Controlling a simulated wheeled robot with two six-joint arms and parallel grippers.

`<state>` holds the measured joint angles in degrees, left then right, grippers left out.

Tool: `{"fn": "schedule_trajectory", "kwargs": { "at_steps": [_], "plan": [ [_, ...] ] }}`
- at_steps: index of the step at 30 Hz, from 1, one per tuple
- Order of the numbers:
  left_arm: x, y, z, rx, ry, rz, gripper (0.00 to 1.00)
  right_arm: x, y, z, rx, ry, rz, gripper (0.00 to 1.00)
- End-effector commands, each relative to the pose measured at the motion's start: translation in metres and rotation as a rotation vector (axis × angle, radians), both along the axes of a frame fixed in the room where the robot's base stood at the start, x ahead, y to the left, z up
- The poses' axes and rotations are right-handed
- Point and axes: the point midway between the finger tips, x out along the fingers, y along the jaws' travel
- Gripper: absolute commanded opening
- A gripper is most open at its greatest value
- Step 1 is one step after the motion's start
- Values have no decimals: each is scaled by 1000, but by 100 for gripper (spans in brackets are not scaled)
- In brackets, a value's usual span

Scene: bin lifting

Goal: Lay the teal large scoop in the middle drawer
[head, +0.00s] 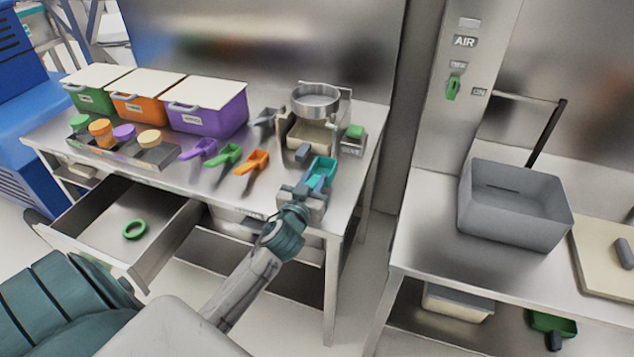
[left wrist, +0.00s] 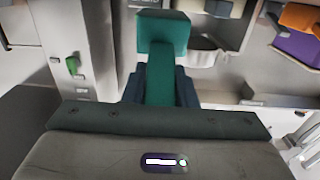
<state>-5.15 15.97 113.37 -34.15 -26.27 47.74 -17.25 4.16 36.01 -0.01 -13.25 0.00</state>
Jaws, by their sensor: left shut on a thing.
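The teal large scoop (head: 321,172) is held by my left gripper (head: 301,190) over the right front part of the steel table. In the left wrist view the scoop (left wrist: 163,40) points away from the gripper (left wrist: 160,90), with its handle between the fingers. An open drawer (head: 155,228) sticks out under the left part of the table, with a green ring (head: 135,230) lying inside. Another drawer front (head: 238,216) shows under the table's middle and looks shut, partly hidden by my arm. My right gripper does not show.
Purple (head: 199,149), green (head: 224,156) and orange (head: 252,162) scoops lie on the table. Lidded bins (head: 206,117) stand behind them. A sieve stand (head: 315,101) is close behind the held scoop. A grey tub (head: 514,217) stands on the right bench.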

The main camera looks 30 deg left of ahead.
Motion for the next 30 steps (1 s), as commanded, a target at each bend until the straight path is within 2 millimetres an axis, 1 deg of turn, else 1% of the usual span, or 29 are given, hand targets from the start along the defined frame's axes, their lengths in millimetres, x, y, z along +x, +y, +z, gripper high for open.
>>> {"fn": "schedule_trajectory", "kwargs": {
  "at_steps": [4,6,9,12,18,22,23,24,25,26,30],
  "plan": [
    [21,2,2,-3,-1,1,2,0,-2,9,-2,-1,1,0],
    [18,1,-17,0,5,1,2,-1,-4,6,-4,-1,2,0],
    [17,1,-30,0,3,-1,2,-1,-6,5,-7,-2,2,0],
    [17,1,-33,-1,1,-2,2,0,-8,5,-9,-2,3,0],
    [17,1,-33,0,0,-2,2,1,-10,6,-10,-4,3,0],
    [17,1,-37,0,0,-2,2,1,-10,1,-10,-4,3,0],
    [17,1,-35,0,1,-2,31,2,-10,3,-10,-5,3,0],
    [17,1,-35,0,1,-2,39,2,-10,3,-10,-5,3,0],
    [17,1,-35,0,1,-1,45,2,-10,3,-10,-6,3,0],
    [17,1,-35,0,1,-1,47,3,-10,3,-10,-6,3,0],
    [17,1,-35,0,1,-1,47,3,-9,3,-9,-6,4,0]
  ]
}}
